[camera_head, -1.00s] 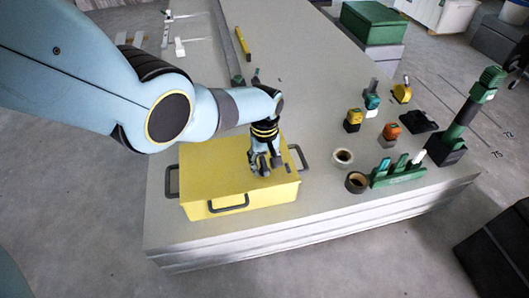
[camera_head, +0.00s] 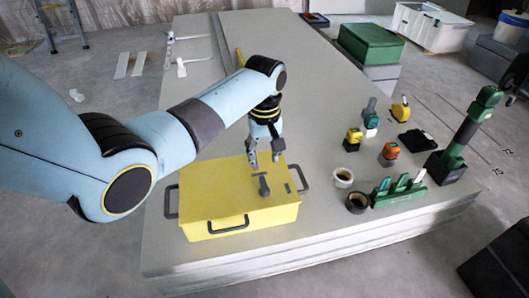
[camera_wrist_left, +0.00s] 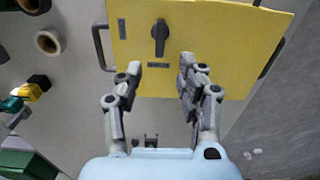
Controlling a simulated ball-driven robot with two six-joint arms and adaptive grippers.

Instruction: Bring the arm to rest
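My left gripper (camera_head: 265,160) hangs from the left arm above the far edge of a yellow box (camera_head: 215,189). In the left wrist view my left gripper (camera_wrist_left: 160,75) has its two fingers apart with nothing between them. The yellow box (camera_wrist_left: 210,40) lies beyond the fingertips there, with a dark knob (camera_wrist_left: 160,38) on its face. The same knob (camera_head: 264,186) shows on the box lid in the head view. My right gripper is in neither view.
The box stands on a stack of grey panels (camera_head: 330,235). To its right are tape rolls (camera_head: 357,203), a green rack (camera_head: 398,192), small yellow and orange tools (camera_head: 390,150) and a tall green-black tool (camera_head: 465,135). A green case (camera_head: 373,44) stands behind. The panel's middle is clear.

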